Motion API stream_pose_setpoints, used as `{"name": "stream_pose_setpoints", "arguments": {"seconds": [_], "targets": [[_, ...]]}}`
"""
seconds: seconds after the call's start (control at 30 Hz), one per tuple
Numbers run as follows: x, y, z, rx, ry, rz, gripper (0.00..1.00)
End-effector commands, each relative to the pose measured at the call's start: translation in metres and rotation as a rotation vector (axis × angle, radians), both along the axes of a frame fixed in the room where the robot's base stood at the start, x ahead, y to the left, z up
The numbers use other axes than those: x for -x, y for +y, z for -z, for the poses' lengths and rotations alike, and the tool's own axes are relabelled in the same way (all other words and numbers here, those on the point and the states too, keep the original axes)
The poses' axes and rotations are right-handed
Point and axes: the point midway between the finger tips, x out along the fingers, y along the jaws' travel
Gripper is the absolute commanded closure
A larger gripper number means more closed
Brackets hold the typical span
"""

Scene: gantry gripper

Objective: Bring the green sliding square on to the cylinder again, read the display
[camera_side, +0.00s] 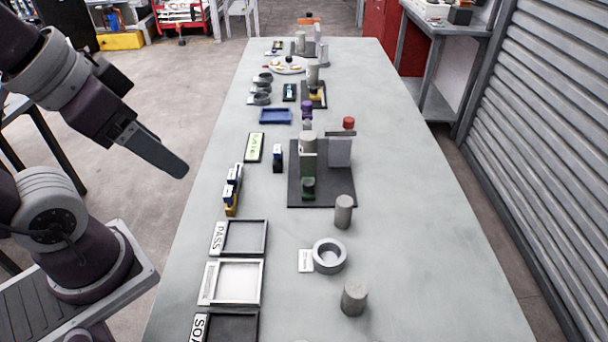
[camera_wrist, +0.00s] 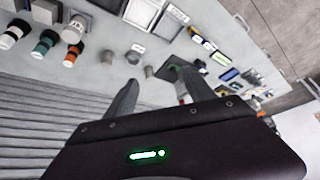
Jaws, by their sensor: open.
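A fixture on a black plate (camera_side: 322,196) stands mid-table in the side view. On it a light grey cylinder (camera_side: 307,141) sits above a dark green block (camera_side: 308,165), with a dark green knob-like part (camera_side: 308,187) in front. I cannot tell which green part is the sliding square, or whether it touches the cylinder. A flat display (camera_side: 255,147) with a green face lies left of the plate; its text is too small to read. My gripper (camera_side: 180,168) hangs left of the table, away from the fixture. In the wrist view my gripper (camera_wrist: 160,95) is open and empty.
A grey bracket (camera_side: 340,152) stands right of the cylinder, near a red knob (camera_side: 348,123). Loose cylinders (camera_side: 343,211) (camera_side: 354,297), a grey ring (camera_side: 329,256) and trays (camera_side: 243,238) occupy the near table. The table's right side (camera_side: 420,220) is clear.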

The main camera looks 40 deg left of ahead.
Motion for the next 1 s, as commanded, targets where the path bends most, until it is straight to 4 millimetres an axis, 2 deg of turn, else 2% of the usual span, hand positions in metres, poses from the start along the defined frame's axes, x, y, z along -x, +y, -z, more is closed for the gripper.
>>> {"name": "stream_pose_setpoints", "arguments": {"seconds": [0.47,0.53,0.6,0.67,0.77,0.83,0.93,1.0], "targets": [[0.0,0.0,0.0,0.0,0.0,0.0,0.37],[-0.001,0.0,0.0,0.0,0.001,0.0,0.47],[-0.01,0.0,-0.004,0.007,0.018,-0.004,0.5],[-0.031,0.0,-0.01,0.02,0.051,-0.013,0.5],[-0.09,0.002,-0.014,0.051,0.134,-0.042,0.5],[-0.139,0.005,-0.004,0.066,0.194,-0.069,0.5],[-0.205,0.011,0.031,0.078,0.28,-0.107,0.5],[-0.246,0.017,0.068,0.078,0.337,-0.134,0.5]]}}
